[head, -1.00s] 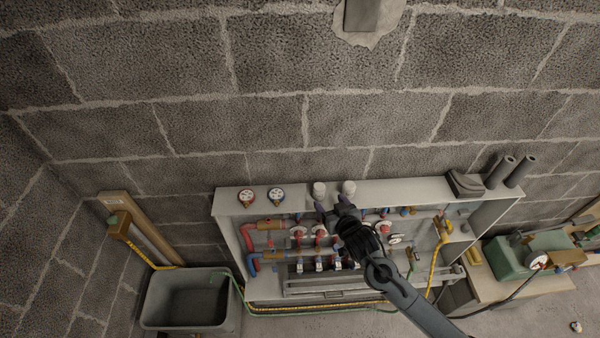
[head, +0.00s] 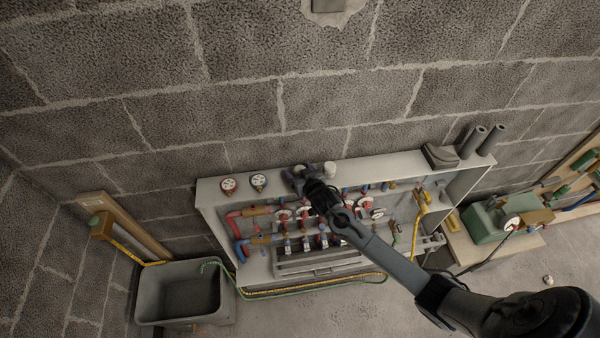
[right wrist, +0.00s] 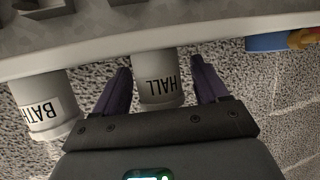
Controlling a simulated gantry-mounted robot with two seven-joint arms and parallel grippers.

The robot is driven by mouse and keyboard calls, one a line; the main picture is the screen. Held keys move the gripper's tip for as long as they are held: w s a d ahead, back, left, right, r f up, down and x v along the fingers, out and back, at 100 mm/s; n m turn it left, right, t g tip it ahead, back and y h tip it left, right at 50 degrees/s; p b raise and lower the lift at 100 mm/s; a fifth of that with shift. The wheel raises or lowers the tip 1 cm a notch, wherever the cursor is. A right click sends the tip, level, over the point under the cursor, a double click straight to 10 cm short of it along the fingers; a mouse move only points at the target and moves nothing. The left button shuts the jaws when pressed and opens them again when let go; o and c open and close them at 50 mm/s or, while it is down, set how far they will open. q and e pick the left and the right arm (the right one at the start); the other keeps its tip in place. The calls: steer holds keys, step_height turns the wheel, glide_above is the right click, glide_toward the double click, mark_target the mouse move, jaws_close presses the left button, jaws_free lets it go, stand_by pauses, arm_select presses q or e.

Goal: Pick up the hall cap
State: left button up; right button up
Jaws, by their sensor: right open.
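The hall cap (right wrist: 157,66) is a pale grey cylinder with HALL in black letters. In the right wrist view it stands between the two dark purple fingers of my right gripper, with a visible gap to each finger. My right gripper (head: 297,178) is open at the top of the manifold cabinet in the head view, where it mostly hides the hall cap. A similar cap marked BATH (right wrist: 45,105) is beside it, outside the fingers; it shows in the head view (head: 330,169) just right of the gripper. My left gripper is not in view.
The white cabinet (head: 211,190) holds red and blue pipes and valves. Two gauges (head: 259,181) sit on its top, left of the gripper. Dark tubes (head: 471,141) stand at its right end. A grey tub (head: 150,302) is on the floor at left. A block wall rises close behind.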

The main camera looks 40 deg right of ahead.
steer(key=shift+w+d+f, duration=0.2)
steer(key=shift+w+f, duration=0.1)
steer(key=shift+w, duration=0.35)
steer(key=c, duration=1)
steer(key=shift+c, duration=0.2)
steer(key=shift+s+r, duration=0.1)
steer(key=shift+r, duration=0.05)
